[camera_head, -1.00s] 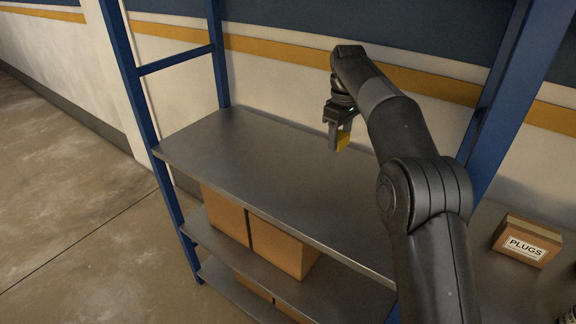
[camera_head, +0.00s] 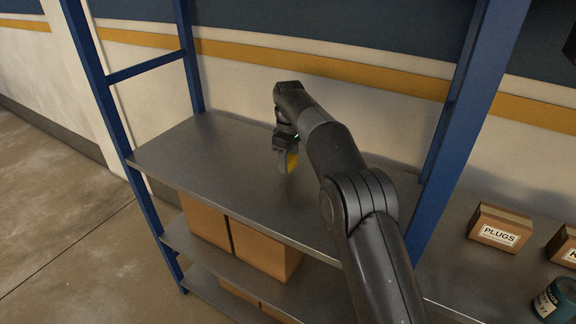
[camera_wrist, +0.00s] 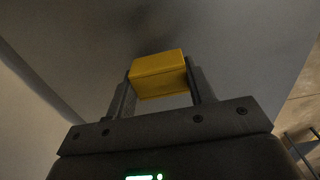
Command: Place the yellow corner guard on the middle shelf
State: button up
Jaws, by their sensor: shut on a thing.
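The yellow corner guard (camera_wrist: 158,74) is held between the two fingers of my gripper (camera_wrist: 160,88) in the wrist view. The wrist view shows the grey shelf surface beyond the guard. The guard's far side is hidden.
That shelf is bare. Cardboard boxes (camera_head: 262,252) stand on the shelf below it. Blue uprights (camera_head: 100,95) frame the rack. A wall stands behind.

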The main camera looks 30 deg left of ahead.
aim_at(289, 158)
jog(key=shift+f, duration=1.2)
jog(key=shift+f, duration=0.15)
jog(key=o, duration=0.9)
jog(key=shift+o, duration=0.2)
notch_tip(289, 158, up, 7)
jog(key=shift+f, duration=0.1)
jog(key=shift+r, duration=0.55)
